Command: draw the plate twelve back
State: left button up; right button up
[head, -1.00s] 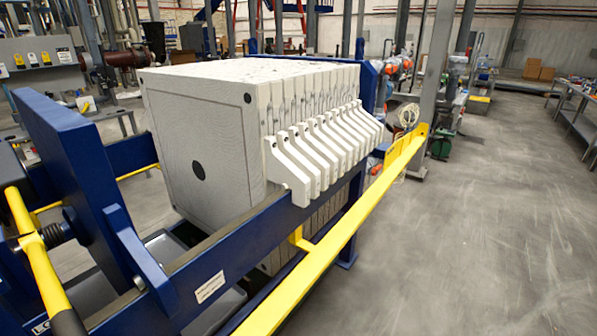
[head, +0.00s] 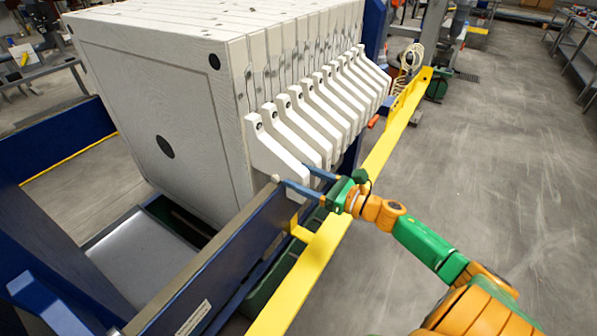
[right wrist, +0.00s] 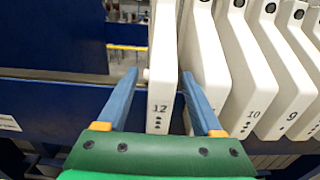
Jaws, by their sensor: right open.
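Plate twelve (head: 265,148) is the nearest pale plate of the stack, and its broad face with a dark centre spot is toward me. Its handle, marked 12, shows in the right wrist view (right wrist: 160,108). My right gripper (head: 291,174) is open, with its blue fingers at the lower end of that handle. In the right wrist view one finger is left of the handle. The other is right of it, in front of the neighbouring handle (right wrist: 205,50), whose number is hidden. I cannot tell whether either finger touches. My left gripper is not in view.
Handles marked 10 (right wrist: 238,70) and 9 (right wrist: 280,75) follow closely to the right. A blue side beam (head: 215,255) runs under the handles, with a yellow rail (head: 300,275) outside it. On the near side of plate twelve there is open space above a grey tray (head: 130,250).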

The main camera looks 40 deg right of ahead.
jog(key=shift+w+f, duration=0.15)
jog(key=shift+w, duration=0.55)
jog(key=shift+s+a, duration=0.2)
jog(key=shift+s, duration=0.05)
jog(key=shift+d, duration=0.1)
grip_shut()
dwell(0.6)
